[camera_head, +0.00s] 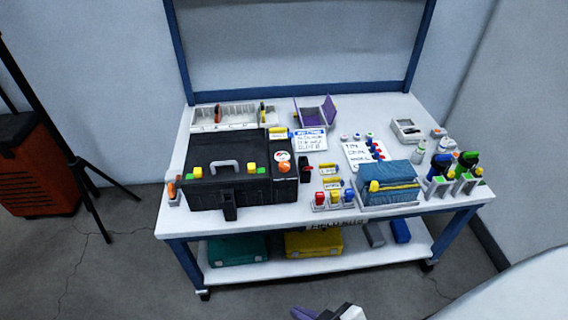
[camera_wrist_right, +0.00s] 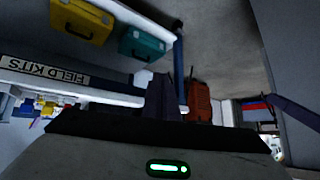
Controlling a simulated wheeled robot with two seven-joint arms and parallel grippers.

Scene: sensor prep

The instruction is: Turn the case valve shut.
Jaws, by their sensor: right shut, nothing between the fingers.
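The black case (camera_head: 225,188) stands closed on the left half of the white workbench, with a grey handle on its lid. An orange-red round knob (camera_head: 284,167), which looks like the case valve, is at the right end of its top. Its turn position is too small to tell. My right gripper (camera_head: 303,312) shows at the bottom edge of the head view, low in front of the bench and well away from the case. It is shut and empty. Its dark fingers (camera_wrist_right: 164,98) show in the right wrist view. My left gripper is not in view.
A blue pouch (camera_head: 390,188), a small coloured-peg rack (camera_head: 334,204) and bottles crowd the bench (camera_head: 225,222) right of the case. A white parts tray (camera_head: 225,127) is behind it. Green (camera_head: 237,250) and yellow (camera_head: 313,242) kits sit on the lower shelf. Floor in front is clear.

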